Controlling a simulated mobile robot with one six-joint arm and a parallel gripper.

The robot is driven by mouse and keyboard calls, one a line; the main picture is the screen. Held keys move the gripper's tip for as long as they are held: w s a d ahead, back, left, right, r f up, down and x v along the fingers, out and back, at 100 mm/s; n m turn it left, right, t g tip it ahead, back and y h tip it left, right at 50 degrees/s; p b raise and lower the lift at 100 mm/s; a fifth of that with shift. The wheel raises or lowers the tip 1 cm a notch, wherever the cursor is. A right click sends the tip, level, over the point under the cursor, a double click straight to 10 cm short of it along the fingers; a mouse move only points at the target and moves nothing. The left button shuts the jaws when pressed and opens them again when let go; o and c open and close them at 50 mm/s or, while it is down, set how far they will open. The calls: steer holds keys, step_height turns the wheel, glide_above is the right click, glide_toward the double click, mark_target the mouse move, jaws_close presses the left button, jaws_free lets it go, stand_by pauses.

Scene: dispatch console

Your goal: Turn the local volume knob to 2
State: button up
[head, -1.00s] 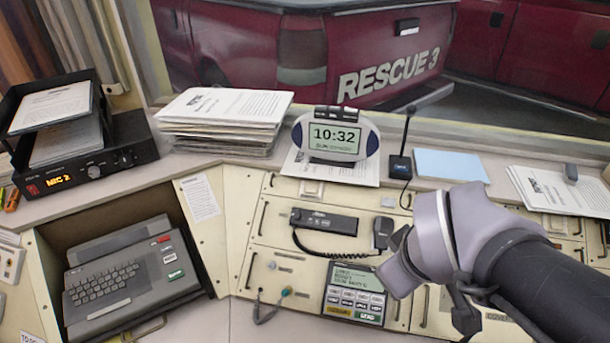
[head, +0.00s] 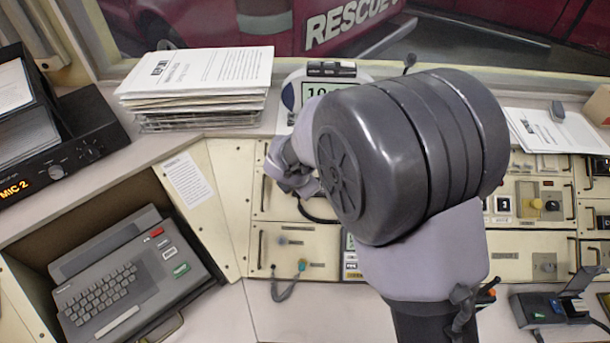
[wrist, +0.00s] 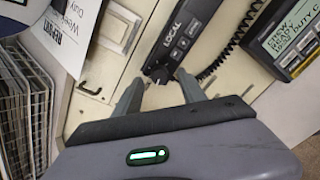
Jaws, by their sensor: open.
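The black radio unit labelled LOCAL (wrist: 182,32) lies on the cream console panel in the wrist view. A dark knob (wrist: 159,75) sticks out of its near end; its pointer and scale are too small to read. My gripper (wrist: 160,79) is open, with one finger on each side of the knob's end; I cannot tell whether either finger touches it. In the head view my gripper (head: 298,180) is over the panel's left part, and my arm hides the radio unit and knob.
A coiled cord (wrist: 232,35) runs beside the unit to the right, near a keypad display (wrist: 295,40). A paper stack (head: 200,85) and a clock (head: 300,90) stand on the ledge behind. A keyboard terminal (head: 130,270) sits in a recess at left.

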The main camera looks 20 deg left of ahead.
steer(key=shift+x, duration=1)
jaws_close()
